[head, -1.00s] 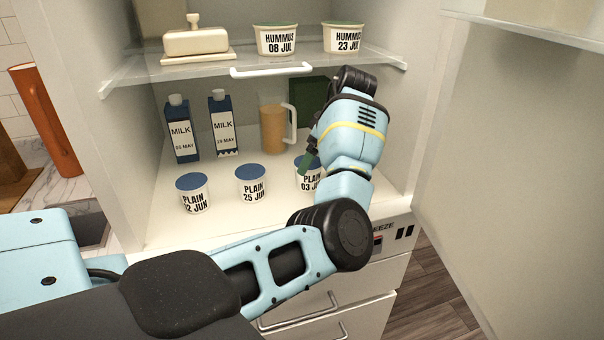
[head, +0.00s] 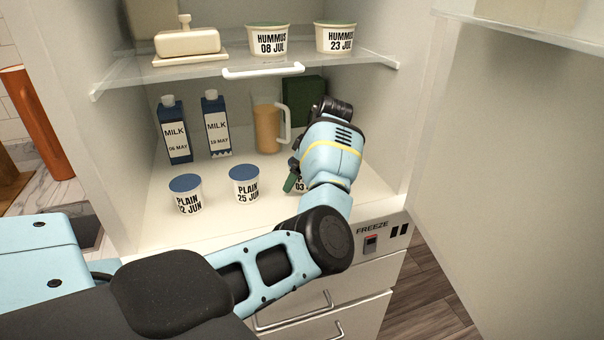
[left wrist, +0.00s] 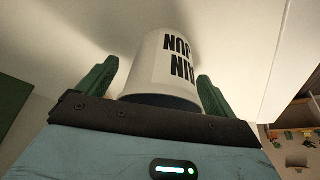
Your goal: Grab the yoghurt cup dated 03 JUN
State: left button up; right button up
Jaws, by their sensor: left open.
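The white yoghurt cup marked "03 J…" (head: 300,187) stands on the fridge's lower shelf, at the right end of a row of cups. My left arm hides most of it in the head view. In the left wrist view the cup (left wrist: 172,65) appears upside down, with "AIN" and "JUN" showing, between the two green fingers. My left gripper (head: 293,180) is open, its fingers on either side of the cup. A gap shows at the left finger; whether the right finger touches I cannot tell. My right gripper is not in view.
Cups marked PLAIN 25 JUN (head: 245,186) and PLAIN ?2 JUN (head: 186,194) stand to the left. Two milk cartons (head: 217,125) and a jug (head: 267,125) stand behind. A glass shelf (head: 200,69) with hummus tubs is above. The fridge door (head: 500,150) is at right.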

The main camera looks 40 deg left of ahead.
pick_arm(q)
jog(key=shift+f, duration=0.1)
jog(key=c, duration=1.1)
jog(key=shift+c, duration=0.2)
jog(key=shift+a, duration=0.1)
